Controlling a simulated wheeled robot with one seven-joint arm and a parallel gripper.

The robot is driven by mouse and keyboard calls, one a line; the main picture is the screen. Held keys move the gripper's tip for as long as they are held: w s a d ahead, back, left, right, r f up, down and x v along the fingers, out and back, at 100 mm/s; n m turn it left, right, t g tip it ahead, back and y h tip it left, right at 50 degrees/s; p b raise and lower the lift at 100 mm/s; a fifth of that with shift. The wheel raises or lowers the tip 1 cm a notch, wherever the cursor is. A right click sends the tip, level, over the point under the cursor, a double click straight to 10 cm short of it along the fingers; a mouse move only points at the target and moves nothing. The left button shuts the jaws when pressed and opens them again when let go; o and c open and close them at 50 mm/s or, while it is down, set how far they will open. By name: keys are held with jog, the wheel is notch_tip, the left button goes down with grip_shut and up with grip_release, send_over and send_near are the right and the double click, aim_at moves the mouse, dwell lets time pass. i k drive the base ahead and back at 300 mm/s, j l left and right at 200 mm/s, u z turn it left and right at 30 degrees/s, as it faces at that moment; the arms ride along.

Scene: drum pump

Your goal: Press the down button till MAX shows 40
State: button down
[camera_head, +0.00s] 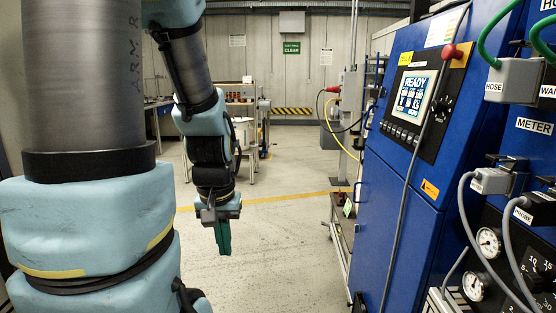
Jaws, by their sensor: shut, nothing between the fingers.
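A blue cabinet (385,215) on the right bears a dark control panel with a lit display screen (413,97). The display reads "READY" at the top; the smaller figures below, including any MAX value, are too small to read. A row of small buttons (400,133) runs under the display; I cannot tell which is the down button. My gripper (223,252) hangs down left of the cabinet, shut and empty, well apart from the panel.
A red knob (449,51) sits at the panel's upper right. Grey hoses (478,240) and gauges (489,242) crowd the right edge. A low trolley (341,235) stands by the cabinet's left side.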

aim_at(416, 140)
jog(key=z, duration=1)
